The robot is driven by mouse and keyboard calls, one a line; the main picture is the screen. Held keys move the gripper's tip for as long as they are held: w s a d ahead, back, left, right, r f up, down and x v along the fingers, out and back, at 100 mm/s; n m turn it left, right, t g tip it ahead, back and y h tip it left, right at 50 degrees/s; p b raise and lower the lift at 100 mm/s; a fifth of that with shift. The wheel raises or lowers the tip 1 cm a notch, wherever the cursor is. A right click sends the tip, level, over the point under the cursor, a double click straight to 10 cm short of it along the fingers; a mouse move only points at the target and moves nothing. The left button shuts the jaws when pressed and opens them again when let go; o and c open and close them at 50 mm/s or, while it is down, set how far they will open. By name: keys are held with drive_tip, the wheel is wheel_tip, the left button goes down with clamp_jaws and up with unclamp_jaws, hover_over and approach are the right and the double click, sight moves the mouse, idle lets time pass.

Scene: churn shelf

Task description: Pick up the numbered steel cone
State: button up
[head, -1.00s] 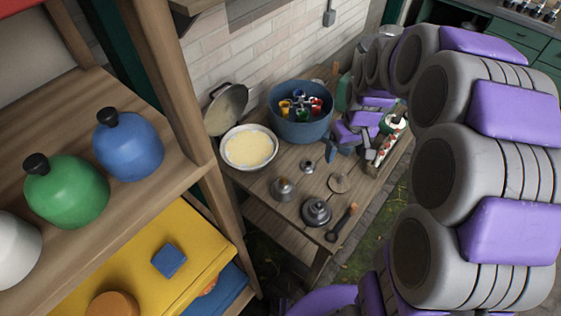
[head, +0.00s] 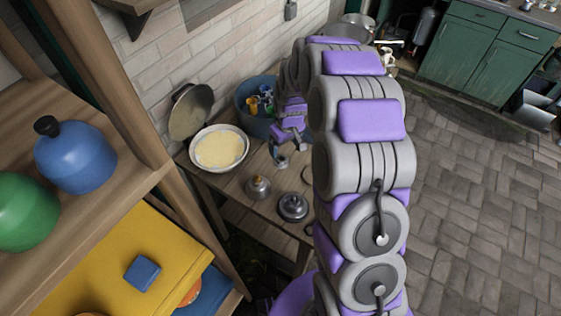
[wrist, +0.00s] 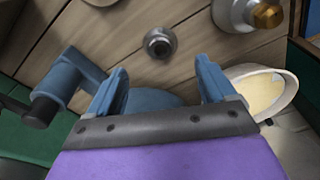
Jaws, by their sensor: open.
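Steel pieces stand on the wooden table; I cannot read a number on any of them. A small steel piece with a dark round top (wrist: 159,43) lies ahead of my gripper (wrist: 161,80) in the wrist view, between the lines of the two fingers and apart from them. In the head view, this small piece (head: 281,162) is just below my gripper (head: 283,148). A larger steel piece with a brass tip (wrist: 250,12) is at the upper right of the wrist view and also on the table in the head view (head: 257,188). My gripper is open and empty.
A cream-filled bowl (head: 219,149) and a tilted pan (head: 190,112) stand at the table's left. A blue pot (head: 246,95) holding colored items is behind my gripper. A dark steel piece (head: 292,207) is near the front. A shelf (head: 130,190) stands left.

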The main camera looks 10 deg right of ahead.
sight(281, 156)
drive_tip(key=f, duration=0.3)
drive_tip(key=shift+w+f, duration=0.25)
drive_tip(key=shift+f, duration=0.05)
drive_tip(key=f, duration=0.1)
drive_tip(key=w+f+b, duration=0.1)
drive_tip(key=f, duration=0.1)
drive_tip(key=f+b, duration=0.1)
drive_tip(key=f, duration=0.1)
drive_tip(key=shift+w+a, duration=0.2)
drive_tip(key=shift+a, duration=0.15)
drive_tip(key=shift+c, duration=0.4)
drive_tip(key=c, duration=1)
